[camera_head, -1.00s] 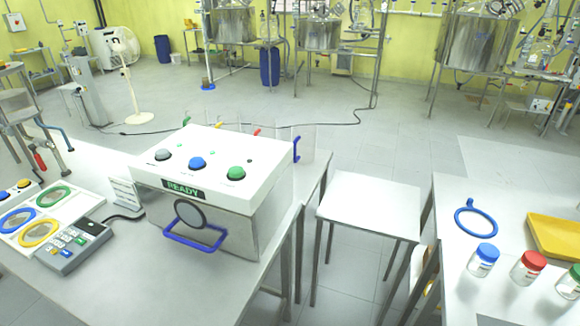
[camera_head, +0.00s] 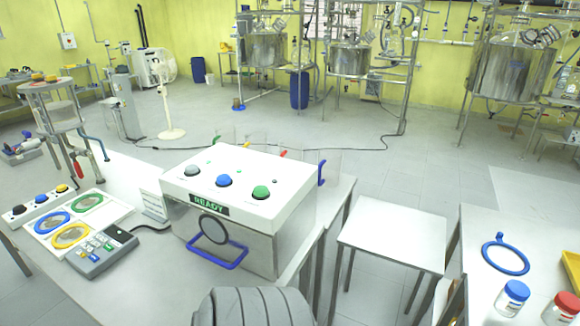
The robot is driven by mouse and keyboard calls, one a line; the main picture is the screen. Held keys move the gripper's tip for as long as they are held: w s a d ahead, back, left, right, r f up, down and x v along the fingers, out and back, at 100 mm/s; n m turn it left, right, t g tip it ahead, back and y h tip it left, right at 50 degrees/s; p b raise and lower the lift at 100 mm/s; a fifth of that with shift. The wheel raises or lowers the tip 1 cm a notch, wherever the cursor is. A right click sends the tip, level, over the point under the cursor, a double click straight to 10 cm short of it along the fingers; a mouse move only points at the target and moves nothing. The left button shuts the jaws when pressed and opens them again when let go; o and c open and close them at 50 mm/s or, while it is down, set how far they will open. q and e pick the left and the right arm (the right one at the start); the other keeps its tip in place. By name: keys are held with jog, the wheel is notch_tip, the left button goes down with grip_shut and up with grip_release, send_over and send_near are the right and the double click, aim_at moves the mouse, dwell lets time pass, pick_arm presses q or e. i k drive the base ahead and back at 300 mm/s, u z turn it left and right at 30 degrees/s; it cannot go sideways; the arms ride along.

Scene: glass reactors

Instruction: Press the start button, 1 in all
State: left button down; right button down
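A white-topped machine (camera_head: 292,187) with a metal front stands on the table in the middle. The labels by the buttons are too small to read. The front has a green READY display (camera_head: 209,202), a round dark window (camera_head: 213,229) and a blue handle (camera_head: 218,256). Neither gripper is in view. A grey ribbed part, likely of my arm, shows at the bottom edge in front of the machine.
Left of the machine are a keypad (camera_head: 101,256), a panel with coloured rings (camera_head: 48,245) and a small button box (camera_head: 18,217). Right are a bare white stool (camera_head: 393,236) and a table with a blue ring (camera_head: 526,265) and lidded jars (camera_head: 512,299).

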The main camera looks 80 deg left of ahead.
aim_at(259, 191)
jog(key=z, duration=0.05)
jog(key=k, duration=1)
jog(key=u, duration=0.5)
